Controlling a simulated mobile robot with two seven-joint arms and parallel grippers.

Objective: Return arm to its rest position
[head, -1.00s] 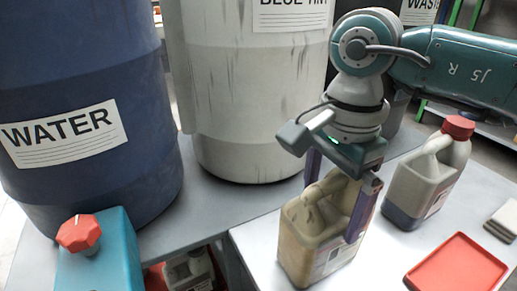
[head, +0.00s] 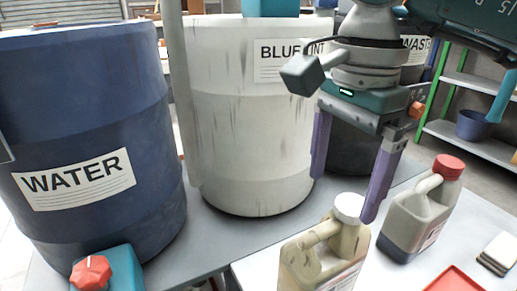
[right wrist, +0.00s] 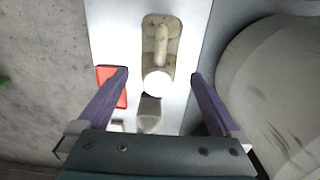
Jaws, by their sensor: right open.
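My right gripper (head: 342,190) is open and empty, with its two purple fingers apart. It hangs above and behind a beige jug with a white cap (head: 322,252) on the white table. In the right wrist view the jug (right wrist: 161,38) shows below, between the open fingers (right wrist: 160,74), with nothing held. My right arm comes in from the upper right of the head view. My left gripper is not in view.
A jug with a red cap (head: 420,215) and a red tray (head: 455,281) stand on the table at right. A blue WATER drum (head: 85,130), a white BLUE TINT drum (head: 250,140) and a teal container (head: 120,268) stand at left and behind. A shelf (head: 480,137) is at far right.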

